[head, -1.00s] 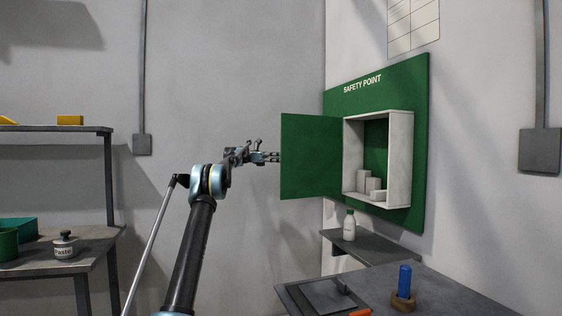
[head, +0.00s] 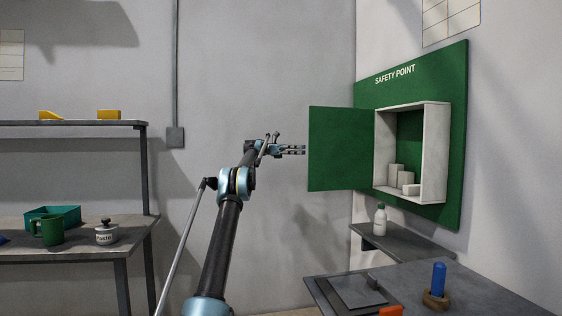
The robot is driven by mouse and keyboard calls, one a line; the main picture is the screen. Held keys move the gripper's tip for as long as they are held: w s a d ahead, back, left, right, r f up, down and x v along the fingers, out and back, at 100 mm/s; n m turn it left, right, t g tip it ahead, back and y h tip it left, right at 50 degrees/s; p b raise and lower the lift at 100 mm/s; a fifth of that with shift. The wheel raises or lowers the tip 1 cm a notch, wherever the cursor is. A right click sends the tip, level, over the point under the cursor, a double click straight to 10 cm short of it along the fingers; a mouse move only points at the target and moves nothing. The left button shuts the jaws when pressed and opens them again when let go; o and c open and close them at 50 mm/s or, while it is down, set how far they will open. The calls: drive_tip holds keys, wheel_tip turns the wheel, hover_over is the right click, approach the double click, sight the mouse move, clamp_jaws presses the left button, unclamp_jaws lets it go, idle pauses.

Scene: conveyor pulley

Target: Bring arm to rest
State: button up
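My gripper (head: 300,150) is at the end of my arm in the middle of the head view, raised in the air and pointing right. Its fingers look parallel with a gap between them, and I see nothing in them. The green cabinet door (head: 341,149) stands open just to the right of the fingertips, and in the picture they end short of its left edge. The cabinet (head: 434,155) is on the green SAFETY POINT board (head: 455,125) and holds several pale blocks (head: 396,175).
A small shelf (head: 405,243) below holds a white bottle (head: 380,221). The front table (head: 480,295) holds a dark plate (head: 358,292) and a blue cylinder (head: 438,279) in a ring. At left, a rack (head: 60,256) holds a paste jar (head: 107,233), green mug (head: 50,231) and teal bin (head: 68,212).

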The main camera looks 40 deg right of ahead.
drive_tip(key=s+a+f+t, duration=0.1)
drive_tip(key=a+t, duration=0.4)
drive_tip(key=a, duration=0.8)
drive_tip(key=s+a+f+t, duration=0.15)
drive_tip(key=a+t, duration=0.25)
drive_tip(key=a, duration=1)
drive_tip(key=s+a+f+t, duration=0.2)
drive_tip(key=s+a, duration=0.1)
drive_tip(key=a, duration=0.2)
drive_tip(key=s+a+f+t, duration=0.1)
drive_tip(key=s+a+f, duration=0.15)
drive_tip(key=a, duration=0.25)
drive_tip(key=s+a+f+m+t+y, duration=0.1)
drive_tip(key=s+a+f+t+y, duration=0.1)
drive_tip(key=s+a+f, duration=0.6)
drive_tip(key=s+a+f+m+t+y, duration=0.2)
drive_tip(key=s+a+f, duration=0.7)
drive_tip(key=a+f, duration=0.5)
drive_tip(key=s+a+f+m+t+y, duration=0.2)
drive_tip(key=s+a+f+y, duration=0.2)
drive_tip(key=s+a+f, duration=0.5)
wheel_tip(320, 180, down, 6)
drive_tip(key=shift+s+a+r, duration=0.15)
drive_tip(key=shift+s+a, duration=0.1)
drive_tip(key=shift+a, duration=0.8)
